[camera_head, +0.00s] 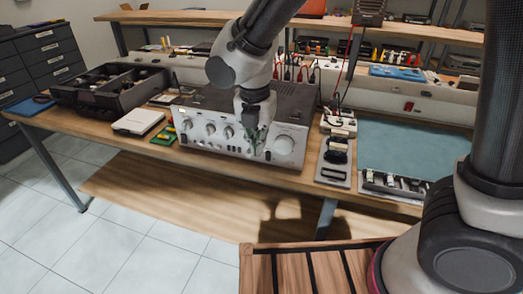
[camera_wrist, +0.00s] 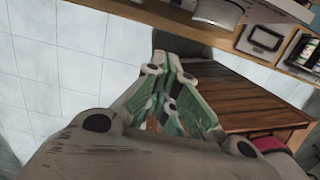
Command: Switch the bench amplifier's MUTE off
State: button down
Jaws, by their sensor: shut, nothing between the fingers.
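The bench amplifier (camera_head: 205,108) is a silver-fronted box with a dark top, standing on the wooden bench in the head view. Its front carries several knobs and a large round knob (camera_head: 284,145) at the right. My gripper (camera_head: 256,150) hangs in front of the panel, just left of the large knob, and hides part of the front. I cannot tell whether it touches the panel. In the wrist view my gripper (camera_wrist: 172,62) has its green fingers together and empty. The MUTE switch cannot be made out.
Left of the amplifier are a green circuit board (camera_head: 164,135), a white box (camera_head: 139,121) and a black parts tray (camera_head: 110,88). To the right are a grey tray (camera_head: 334,172) and a teal mat (camera_head: 410,148).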

aim_at(268, 156)
jog(key=w+f, duration=0.1)
jog(key=f, duration=0.2)
jog(key=w+d+f, duration=0.1)
jog(key=f, duration=0.2)
jog(key=w+f, duration=0.1)
jog(key=f, duration=0.2)
jog(key=shift+w+d+f, duration=0.25)
jog(key=shift+w+f, duration=0.1)
jog(key=shift+w+d, duration=0.15)
jog(key=shift+w, duration=0.4)
